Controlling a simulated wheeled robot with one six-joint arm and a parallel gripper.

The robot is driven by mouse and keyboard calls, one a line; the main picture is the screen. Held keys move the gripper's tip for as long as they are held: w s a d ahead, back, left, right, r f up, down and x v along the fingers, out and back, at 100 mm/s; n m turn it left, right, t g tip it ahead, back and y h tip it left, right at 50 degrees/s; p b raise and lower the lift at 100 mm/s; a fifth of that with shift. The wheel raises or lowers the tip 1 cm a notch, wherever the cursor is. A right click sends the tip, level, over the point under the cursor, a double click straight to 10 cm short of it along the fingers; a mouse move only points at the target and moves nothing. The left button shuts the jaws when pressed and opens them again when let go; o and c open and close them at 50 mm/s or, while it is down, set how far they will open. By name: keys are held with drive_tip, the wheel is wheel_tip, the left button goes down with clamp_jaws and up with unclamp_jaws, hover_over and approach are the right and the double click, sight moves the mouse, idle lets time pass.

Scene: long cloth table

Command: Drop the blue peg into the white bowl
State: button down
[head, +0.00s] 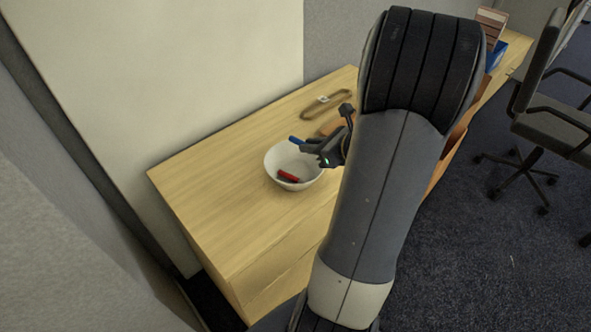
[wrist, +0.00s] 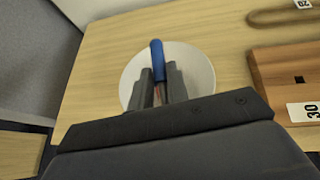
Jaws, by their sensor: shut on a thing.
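The white bowl (head: 272,163) stands on the wooden table, and it also shows in the wrist view (wrist: 203,66). A red peg (head: 288,175) lies inside it. My gripper (head: 304,146) is over the far edge of the bowl in the head view. It is shut on the blue peg (head: 295,140), whose end sticks out past the fingertips. In the wrist view the blue peg (wrist: 157,60) is between the fingers of my gripper (wrist: 160,80), with the bowl behind it. My fingers hide part of the bowl there.
A tan loop-shaped object (head: 325,105) with a label lies farther back on the table (head: 220,165). A wooden block (wrist: 290,75) labelled 30 lies right of the bowl in the wrist view. An office chair (head: 550,120) stands at the right. The table's left part is clear.

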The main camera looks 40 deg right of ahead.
drive_tip(key=shift+f+b, duration=2.2)
drive_tip(key=shift+f, duration=0.55)
drive_tip(key=c, duration=1.3)
unclamp_jaws()
drive_tip(key=shift+s+r, duration=0.1)
drive_tip(key=p+v, duration=0.1)
drive_tip(key=v, duration=0.9)
drive_tip(key=shift+s+d+r, duration=0.1)
drive_tip(key=shift+s, duration=0.2)
